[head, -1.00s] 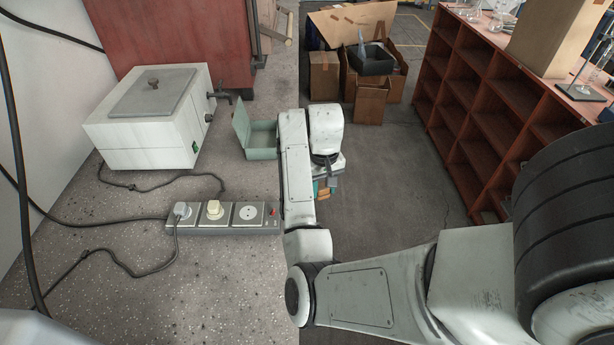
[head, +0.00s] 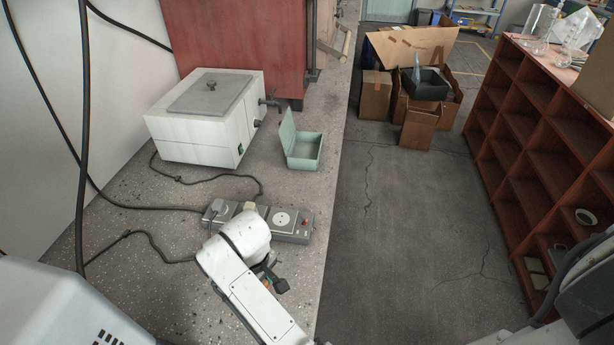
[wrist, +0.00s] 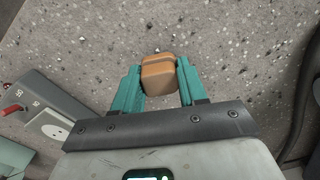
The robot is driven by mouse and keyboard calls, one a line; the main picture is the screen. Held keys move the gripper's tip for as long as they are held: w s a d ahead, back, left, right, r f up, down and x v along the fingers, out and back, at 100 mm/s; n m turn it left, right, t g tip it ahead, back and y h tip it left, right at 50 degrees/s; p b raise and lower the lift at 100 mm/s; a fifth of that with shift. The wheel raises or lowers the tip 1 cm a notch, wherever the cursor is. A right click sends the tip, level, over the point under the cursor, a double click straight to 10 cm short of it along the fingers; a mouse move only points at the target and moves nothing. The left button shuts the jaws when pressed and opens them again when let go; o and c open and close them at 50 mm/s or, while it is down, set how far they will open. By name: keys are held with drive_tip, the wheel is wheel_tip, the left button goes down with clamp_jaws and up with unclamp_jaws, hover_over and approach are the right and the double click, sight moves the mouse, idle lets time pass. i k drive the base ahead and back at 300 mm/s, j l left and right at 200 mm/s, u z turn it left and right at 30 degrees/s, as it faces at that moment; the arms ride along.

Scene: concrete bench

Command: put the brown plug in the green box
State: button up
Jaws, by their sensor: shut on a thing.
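The green box (head: 303,152) stands on the bench in the head view, pale green, its lid open on the left side. My gripper (wrist: 159,82) has teal fingers closed around the brown plug (wrist: 158,74) in the wrist view. The plug is a small orange-brown block with a darker band, with bench surface behind it. In the head view my gripper is mostly hidden by my own wrist, near the front of the power strip, well short of the box. The plug cannot be made out there.
The power strip (head: 304,228) lies between my gripper and the box, with a grey plug (head: 217,207) and a cream plug (head: 249,206) in it. A white bath with a lid (head: 205,120) stands left of the box. Cables cross the bench at left. The bench edge is at right.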

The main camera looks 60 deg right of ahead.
sight(305, 155)
drive_tip(key=k+l+z, duration=0.15)
drive_tip(key=k+z, duration=0.3)
drive_tip(key=k, duration=0.15)
drive_tip(key=z, duration=1.75)
drive_tip(key=i+j+z, duration=0.3)
drive_tip(key=i, duration=0.3)
drive_tip(key=i+j+z, duration=0.25)
drive_tip(key=i, duration=0.3)
drive_tip(key=i+u, duration=0.25)
drive_tip(key=i, duration=0.35)
drive_tip(key=i+u, duration=0.25)
drive_tip(key=i, duration=0.35)
drive_tip(key=u, duration=1.8)
